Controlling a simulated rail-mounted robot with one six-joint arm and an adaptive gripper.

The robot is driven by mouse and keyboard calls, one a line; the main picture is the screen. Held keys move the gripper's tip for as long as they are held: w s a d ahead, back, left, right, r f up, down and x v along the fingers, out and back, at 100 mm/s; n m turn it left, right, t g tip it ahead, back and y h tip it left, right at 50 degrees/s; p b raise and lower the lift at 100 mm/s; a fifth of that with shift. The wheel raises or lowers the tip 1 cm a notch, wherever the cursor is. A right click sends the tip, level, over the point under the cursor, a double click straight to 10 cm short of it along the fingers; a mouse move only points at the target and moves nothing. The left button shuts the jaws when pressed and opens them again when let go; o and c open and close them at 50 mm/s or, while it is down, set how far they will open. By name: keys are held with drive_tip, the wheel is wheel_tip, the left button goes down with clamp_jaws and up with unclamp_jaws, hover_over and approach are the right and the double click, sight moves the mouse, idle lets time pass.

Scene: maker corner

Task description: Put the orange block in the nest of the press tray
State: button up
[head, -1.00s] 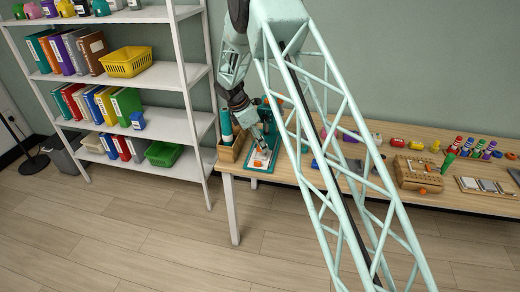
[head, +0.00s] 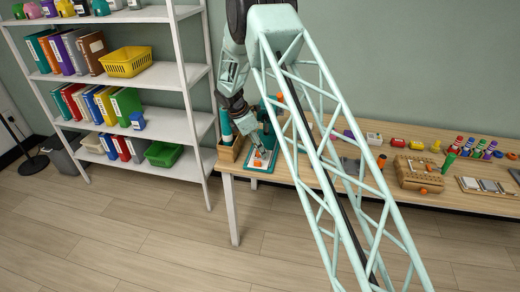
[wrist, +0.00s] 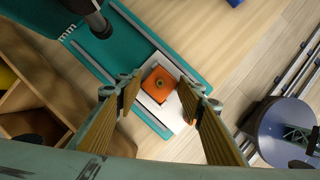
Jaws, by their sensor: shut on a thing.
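The orange block (wrist: 160,82) shows in the wrist view as a rounded square with a small dark round mark in its middle. My gripper (wrist: 159,90) has its fingers on both sides of it and is shut on it. The white press tray (wrist: 158,115) lies under the block, between grey rails on the teal press base (wrist: 190,62). The block and fingers hide the nest, and I cannot tell whether the block touches the tray. In the head view, my gripper (head: 262,151) is low over the tray (head: 268,164) at the table's left end.
A dark press ram (wrist: 97,20) stands beside the tray in the wrist view. A wooden organizer (head: 229,153) stands left of the press. The shelf (head: 185,122) is farther left.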

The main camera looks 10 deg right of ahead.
drive_tip(key=shift+f, duration=0.1)
drive_tip(key=o, duration=0.9)
drive_tip(key=shift+p+v, duration=0.75)
drive_tip(key=shift+v, duration=5.35)
